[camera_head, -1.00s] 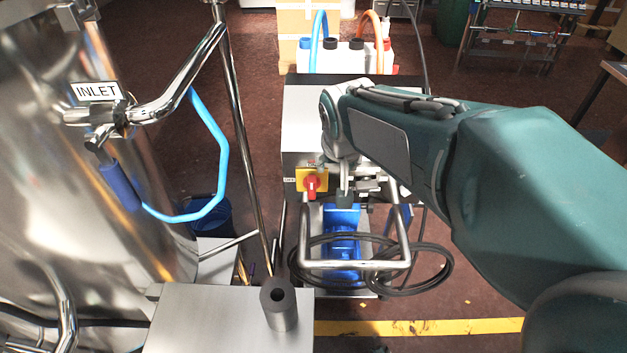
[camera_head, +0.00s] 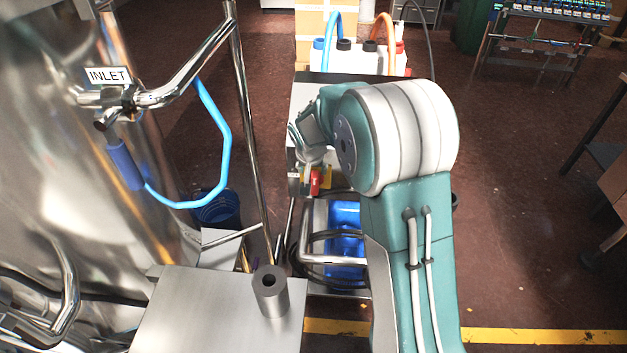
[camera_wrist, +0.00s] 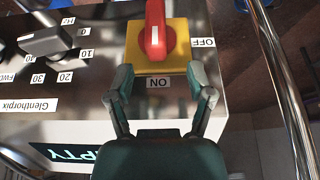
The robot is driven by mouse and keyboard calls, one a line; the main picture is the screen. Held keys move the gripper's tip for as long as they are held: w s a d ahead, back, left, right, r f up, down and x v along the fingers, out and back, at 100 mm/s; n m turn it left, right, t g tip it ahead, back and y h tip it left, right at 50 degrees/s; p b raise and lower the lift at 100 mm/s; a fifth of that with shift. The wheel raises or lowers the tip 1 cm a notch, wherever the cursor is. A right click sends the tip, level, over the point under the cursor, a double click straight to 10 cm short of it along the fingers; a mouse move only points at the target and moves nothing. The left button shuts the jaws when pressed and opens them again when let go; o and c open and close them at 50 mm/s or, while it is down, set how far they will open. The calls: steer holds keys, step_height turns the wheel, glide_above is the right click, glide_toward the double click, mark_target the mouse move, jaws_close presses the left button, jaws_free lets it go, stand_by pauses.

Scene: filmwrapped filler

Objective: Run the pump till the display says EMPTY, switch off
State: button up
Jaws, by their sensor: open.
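The red rotary switch (camera_wrist: 155,30) on its yellow plate (camera_wrist: 178,60) fills the top centre of the wrist view. Its white mark points to the ON label; the OFF label is to the right. The display (camera_wrist: 70,155) shows letters reading PTY; the rest is hidden behind my gripper. My gripper (camera_wrist: 160,82) is open and empty, its fingertips at the plate's lower edge, either side of the ON label, apart from the knob. In the head view the switch (camera_head: 315,182) shows on the pump unit (camera_head: 300,92), partly covered by my arm.
A grey dial (camera_wrist: 47,42) with a numbered scale sits left of the switch. A shiny metal tube (camera_wrist: 285,90) runs along the right of the wrist view. A steel tank (camera_head: 60,190) with an INLET sign (camera_head: 107,76) stands left.

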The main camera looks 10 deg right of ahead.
mark_target(314, 176)
steer(key=x, duration=0.7)
steer(key=shift+w+d+f, duration=0.15)
steer(key=shift+d+f, duration=0.15)
steer(key=shift+d, duration=0.05)
steer(key=shift+a, duration=0.1)
steer(key=shift+a, duration=0.1)
steer(key=shift+c, duration=1.2)
jaws_close()
